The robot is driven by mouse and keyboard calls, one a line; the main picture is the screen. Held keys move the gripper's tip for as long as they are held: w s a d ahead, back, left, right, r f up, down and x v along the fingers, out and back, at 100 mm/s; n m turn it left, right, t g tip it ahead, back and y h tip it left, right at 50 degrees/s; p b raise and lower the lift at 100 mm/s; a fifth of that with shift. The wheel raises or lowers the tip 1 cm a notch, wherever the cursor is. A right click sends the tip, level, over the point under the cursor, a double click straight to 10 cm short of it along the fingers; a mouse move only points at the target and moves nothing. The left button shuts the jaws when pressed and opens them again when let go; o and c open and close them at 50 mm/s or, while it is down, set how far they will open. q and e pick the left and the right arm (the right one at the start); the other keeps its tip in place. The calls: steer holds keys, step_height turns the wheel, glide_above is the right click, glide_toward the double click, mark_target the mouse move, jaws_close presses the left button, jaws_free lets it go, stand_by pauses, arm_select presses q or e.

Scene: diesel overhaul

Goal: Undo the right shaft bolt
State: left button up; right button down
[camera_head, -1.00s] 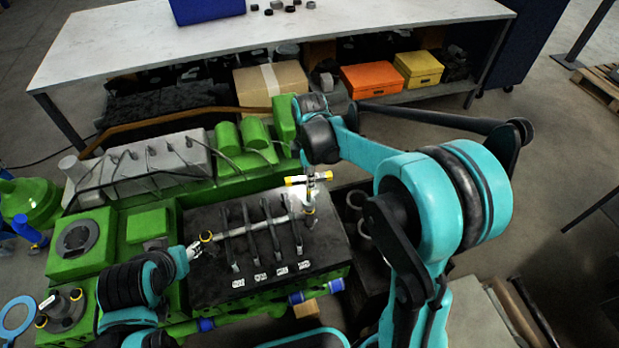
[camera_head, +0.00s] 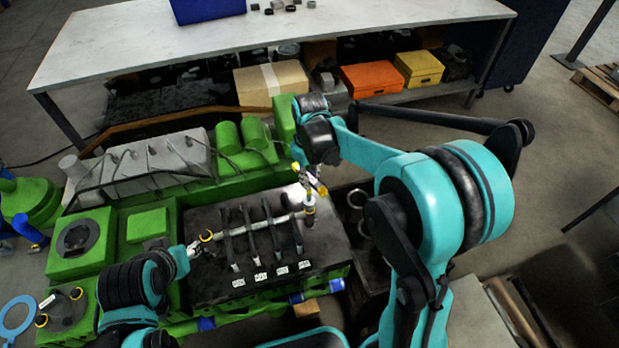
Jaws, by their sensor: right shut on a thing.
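A pale rocker shaft (camera_head: 257,226) with several dark rockers lies on the black top of the green engine (camera_head: 148,225). My right gripper (camera_head: 309,192) hangs over the shaft's right end and is shut on a yellow-handled tool (camera_head: 318,186). The right shaft bolt itself is too small and covered to make out.
A white-topped workbench (camera_head: 120,50) stands behind the engine, with a cardboard box (camera_head: 270,83), an orange box (camera_head: 371,80) and a yellow box (camera_head: 418,68) on its lower shelf. A dark open bin (camera_head: 362,235) is right of the engine.

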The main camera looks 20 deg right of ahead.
steer(key=m, duration=1.2)
steer(key=shift+a, duration=0.1)
steer(key=m, duration=0.4)
steer(key=shift+s+m, duration=0.1)
steer(key=shift+m, duration=0.2)
